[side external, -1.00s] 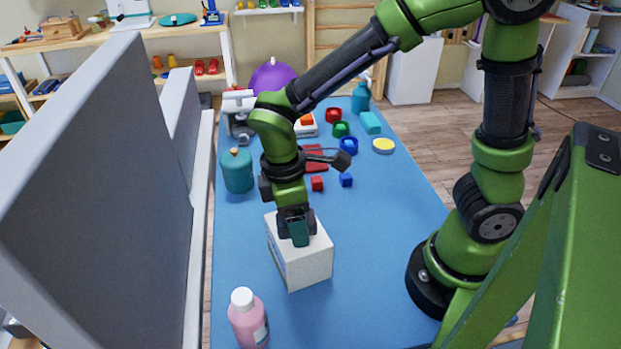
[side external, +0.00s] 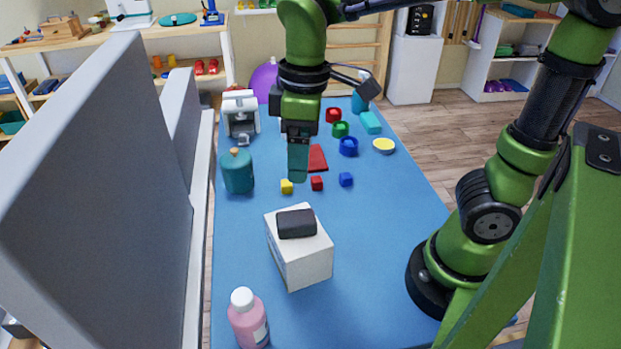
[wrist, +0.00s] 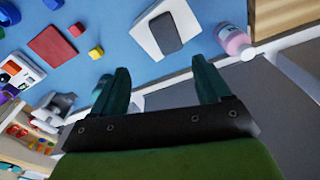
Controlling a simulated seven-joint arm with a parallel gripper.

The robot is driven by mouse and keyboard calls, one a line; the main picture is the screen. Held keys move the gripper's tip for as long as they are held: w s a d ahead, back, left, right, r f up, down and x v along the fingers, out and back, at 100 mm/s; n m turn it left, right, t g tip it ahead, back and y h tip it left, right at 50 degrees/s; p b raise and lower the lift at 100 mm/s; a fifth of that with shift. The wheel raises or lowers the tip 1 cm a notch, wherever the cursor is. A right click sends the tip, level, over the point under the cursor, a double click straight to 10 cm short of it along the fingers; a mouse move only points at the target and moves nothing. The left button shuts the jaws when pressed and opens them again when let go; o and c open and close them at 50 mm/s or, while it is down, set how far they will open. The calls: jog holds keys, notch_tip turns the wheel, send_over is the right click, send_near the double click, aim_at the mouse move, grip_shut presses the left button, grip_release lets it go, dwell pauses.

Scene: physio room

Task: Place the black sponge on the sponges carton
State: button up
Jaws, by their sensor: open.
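The black sponge (side external: 296,223) lies flat on top of the white sponges carton (side external: 304,262), which stands on the blue table. In the wrist view the sponge (wrist: 166,33) rests on the carton's face (wrist: 185,17), with nothing touching it. My gripper (side external: 298,178) is up in the air, above and behind the carton, apart from the sponge. In the wrist view my gripper (wrist: 163,85) has its two teal fingers spread wide with nothing between them.
A pink bottle (side external: 248,318) stands in front of the carton, and a teal jar (side external: 237,171) stands behind it to the left. Small yellow (side external: 287,187), red (side external: 317,183) and blue (side external: 346,180) cubes lie behind the carton. The table's right front is clear.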

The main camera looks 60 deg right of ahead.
jog(key=s+d+m+t+y, duration=0.1)
jog(key=s+d+m+t, duration=0.2)
jog(key=d+m+t, duration=0.3)
jog(key=m, duration=0.4)
jog(key=shift+s+d+r+t+y, duration=0.3)
jog(key=shift+s+d+r+t, duration=0.05)
jog(key=shift+t, duration=0.05)
